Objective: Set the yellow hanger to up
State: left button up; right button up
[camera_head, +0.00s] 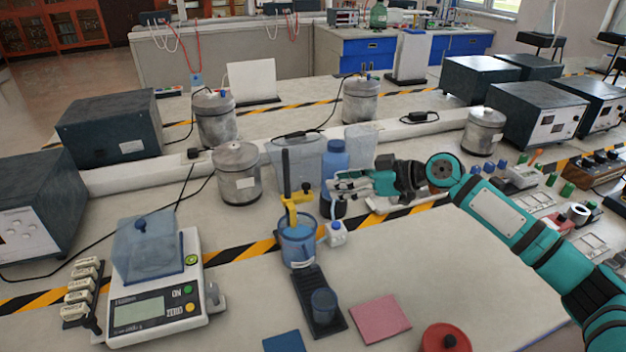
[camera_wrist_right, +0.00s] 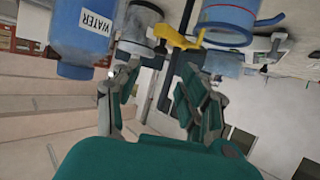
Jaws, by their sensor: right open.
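The yellow hanger (camera_head: 291,210) sits on the upright black rod (camera_head: 286,170) of a small stand, low on the rod and close to the rim of a blue beaker (camera_head: 299,243). In the right wrist view the hanger (camera_wrist_right: 176,38) shows beyond the fingers, beside the beaker (camera_wrist_right: 230,18). My right gripper (camera_head: 337,187) is open and empty, to the right of the rod and apart from the hanger. In the right wrist view the gripper's fingers (camera_wrist_right: 155,82) are spread. My left gripper is not in view.
A blue water bottle (camera_head: 334,158) stands right behind my right gripper, with clear containers (camera_head: 296,160) near it. A small white-and-blue bottle (camera_head: 336,234) stands right of the beaker. A balance (camera_head: 155,318) is at left.

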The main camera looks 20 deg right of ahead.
aim_at(308, 185)
jog(key=p+x, duration=0.1)
jog(key=x, duration=0.7)
jog(key=shift+w+a, duration=0.1)
grip_shut()
